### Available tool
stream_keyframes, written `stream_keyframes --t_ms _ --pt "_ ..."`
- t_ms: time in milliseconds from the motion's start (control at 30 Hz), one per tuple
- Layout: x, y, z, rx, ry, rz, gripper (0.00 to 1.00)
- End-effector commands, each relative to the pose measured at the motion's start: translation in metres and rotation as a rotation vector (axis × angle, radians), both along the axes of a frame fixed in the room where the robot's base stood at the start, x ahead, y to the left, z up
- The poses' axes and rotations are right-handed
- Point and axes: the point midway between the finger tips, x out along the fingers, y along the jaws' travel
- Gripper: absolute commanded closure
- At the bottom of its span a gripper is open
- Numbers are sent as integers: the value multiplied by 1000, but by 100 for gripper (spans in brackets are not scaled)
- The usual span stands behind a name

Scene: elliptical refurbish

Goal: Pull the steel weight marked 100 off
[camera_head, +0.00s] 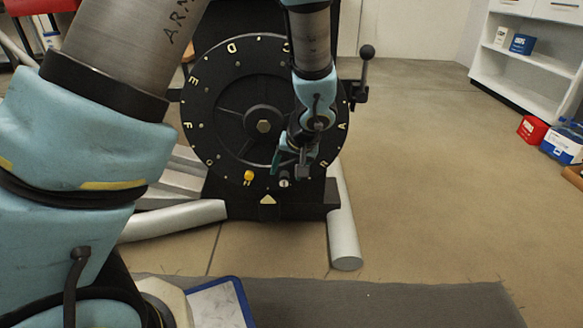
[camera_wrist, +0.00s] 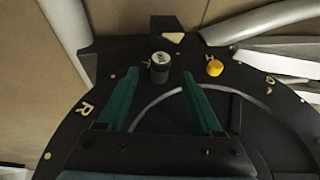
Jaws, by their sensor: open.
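A small dark cylinder with a pale steel face and dark marking (camera_wrist: 160,66) sticks out from the rim of the black lettered wheel (camera_wrist: 258,84). The marking is too small to read surely. It also shows in the head view (camera_head: 284,183), low on the wheel (camera_head: 222,92). My gripper (camera_wrist: 160,76) is open, with its green fingers pointing at the cylinder. In the wrist view the cylinder appears between and just beyond the fingertips; contact cannot be made out. In the head view my gripper (camera_head: 289,163) is just above it.
A yellow knob (camera_wrist: 214,68) sits on the wheel beside the cylinder, also in the head view (camera_head: 248,176). A pale triangle pointer (camera_head: 267,200) is on the black base below. A ball-ended lever (camera_head: 366,62) stands at the wheel's right.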

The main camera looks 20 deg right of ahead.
Motion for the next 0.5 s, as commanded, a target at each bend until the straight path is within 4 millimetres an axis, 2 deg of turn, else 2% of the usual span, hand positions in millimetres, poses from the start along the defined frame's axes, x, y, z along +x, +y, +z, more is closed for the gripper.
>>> stream_keyframes --t_ms 33,133,500 --pt "3 1 -9 1 0 2 33" --pt "6 1 -15 0 1 -1 33" --pt "9 1 -18 0 1 -1 33"
